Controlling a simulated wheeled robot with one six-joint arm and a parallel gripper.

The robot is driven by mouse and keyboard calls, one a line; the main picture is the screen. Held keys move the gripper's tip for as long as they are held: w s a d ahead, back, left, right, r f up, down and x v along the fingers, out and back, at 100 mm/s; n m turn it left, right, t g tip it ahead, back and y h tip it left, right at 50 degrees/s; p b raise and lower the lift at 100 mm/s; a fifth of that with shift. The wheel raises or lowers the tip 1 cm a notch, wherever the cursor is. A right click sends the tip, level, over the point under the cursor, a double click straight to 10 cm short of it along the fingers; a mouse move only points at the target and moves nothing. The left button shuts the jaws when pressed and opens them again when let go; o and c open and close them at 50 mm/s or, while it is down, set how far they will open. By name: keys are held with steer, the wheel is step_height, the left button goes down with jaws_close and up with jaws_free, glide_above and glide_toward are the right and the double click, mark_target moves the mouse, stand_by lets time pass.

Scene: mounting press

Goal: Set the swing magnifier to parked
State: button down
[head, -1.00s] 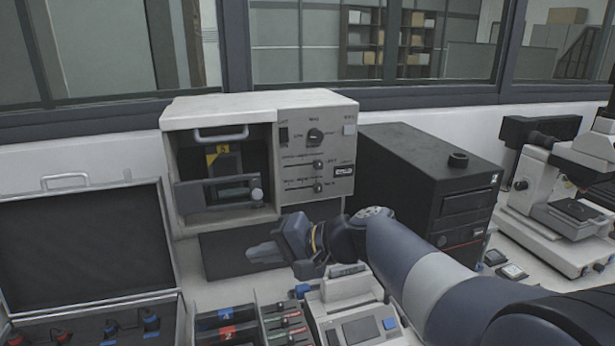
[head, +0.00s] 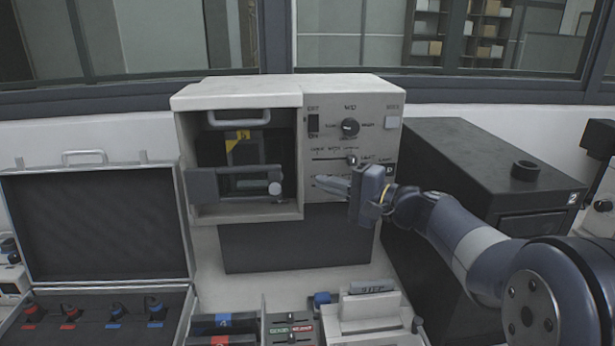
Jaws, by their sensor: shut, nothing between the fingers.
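A grey framed piece (head: 232,184) with a pale round knob (head: 274,188) at its right end lies across the lower front of the mounting press's (head: 285,92) open bay. It looks like the swing magnifier, but I cannot tell for certain. My gripper (head: 325,184) is shut and empty. It points left in front of the lower part of the press's control panel (head: 350,108), to the right of the knob and apart from it in the picture. My gripper hides the lower slider of the panel.
A black box-shaped unit (head: 470,160) stands right of the press, behind my arm. An open case (head: 95,225) with red and blue knobs is at the left. A pale device (head: 370,318) and trays (head: 225,325) stand in front. A dark block (head: 290,240) sits under the press.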

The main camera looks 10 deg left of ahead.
steer(key=p+x, duration=0.2)
steer(key=x, duration=0.7)
steer(key=shift+a+p, duration=0.2)
steer(key=shift+p, duration=0.2)
steer(key=shift+f+b, duration=0.15)
steer(key=shift+b, duration=0.15)
